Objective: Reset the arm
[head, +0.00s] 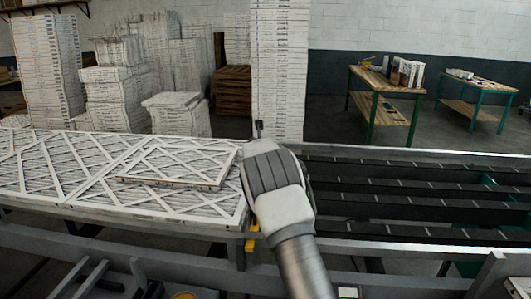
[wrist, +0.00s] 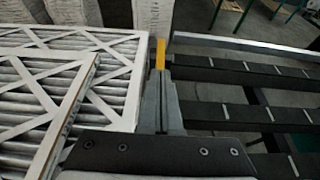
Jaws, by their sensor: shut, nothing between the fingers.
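My arm reaches up from the bottom middle of the head view. My gripper (wrist: 161,95) shows in the wrist view with its fingers together and nothing between them. In the head view only a dark fingertip shows past the wrist housing (head: 271,180). The gripper is above the seam between the filters on the left and the dark conveyor on the right, touching nothing that I can see.
White-framed filters (head: 60,165) lie flat on the left, with a smaller one (head: 180,163) on top. Dark conveyor slats (head: 420,185) run to the right. Tall filter stacks (head: 278,70) stand behind. Two wooden workbenches (head: 385,82) (head: 478,83) stand at back right, with open floor around them.

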